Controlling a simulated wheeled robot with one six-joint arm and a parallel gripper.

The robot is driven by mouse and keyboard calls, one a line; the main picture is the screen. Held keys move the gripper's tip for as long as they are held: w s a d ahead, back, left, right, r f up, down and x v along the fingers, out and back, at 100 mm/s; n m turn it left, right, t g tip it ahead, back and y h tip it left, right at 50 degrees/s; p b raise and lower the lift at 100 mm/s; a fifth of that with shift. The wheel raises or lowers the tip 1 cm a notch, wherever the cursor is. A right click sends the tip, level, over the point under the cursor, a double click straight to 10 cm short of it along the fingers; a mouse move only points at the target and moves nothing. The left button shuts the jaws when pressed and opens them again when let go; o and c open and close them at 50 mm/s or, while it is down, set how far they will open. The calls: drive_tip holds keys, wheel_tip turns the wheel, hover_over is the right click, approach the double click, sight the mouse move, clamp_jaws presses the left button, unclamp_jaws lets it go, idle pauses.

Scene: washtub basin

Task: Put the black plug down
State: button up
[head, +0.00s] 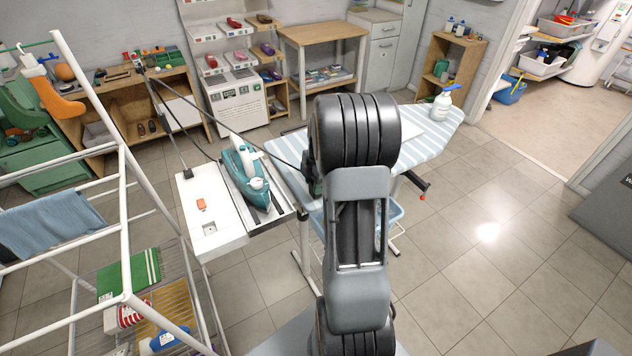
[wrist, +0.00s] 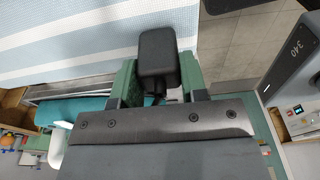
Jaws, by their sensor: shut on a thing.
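The black plug (wrist: 157,58) is between the dark green fingers of my gripper (wrist: 158,84) in the wrist view. The gripper is shut on it, and the plug's blocky body sticks out past the fingertips. In the head view my gripper (head: 314,186) is mostly hidden behind my own arm, at the near left edge of the striped ironing board (head: 430,135). The plug is hidden there. A thin dark cord (head: 255,158) runs from the back left towards the gripper. In the wrist view the plug is seen against the board's pale striped cover (wrist: 80,40).
A teal iron (head: 245,178) stands on a tray left of the gripper. Beside it is a white panel (head: 215,240) with an orange switch and a socket. A spray bottle (head: 441,104) stands on the board's far end. A white drying rack (head: 130,215) is at left.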

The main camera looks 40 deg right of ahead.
drive_tip(key=shift+f, duration=0.2)
drive_tip(key=o, duration=0.9)
wheel_tip(320, 180, up, 11)
drive_tip(key=d, duration=0.1)
drive_tip(key=s+a+m+t, duration=0.1)
drive_tip(key=s+a+m, duration=0.3)
drive_tip(key=a, duration=0.3)
drive_tip(key=s+a+r+m+t+h, duration=0.1)
drive_tip(key=s+a+m, duration=0.3)
drive_tip(key=a+m, duration=0.3)
drive_tip(key=s+a+m+t, duration=0.1)
drive_tip(key=s+a+m, duration=0.3)
drive_tip(key=a, duration=0.3)
drive_tip(key=shift+s+a+r+m+t, duration=0.2)
drive_tip(key=shift+a+m+t, duration=0.15)
drive_tip(key=shift+m, duration=0.35)
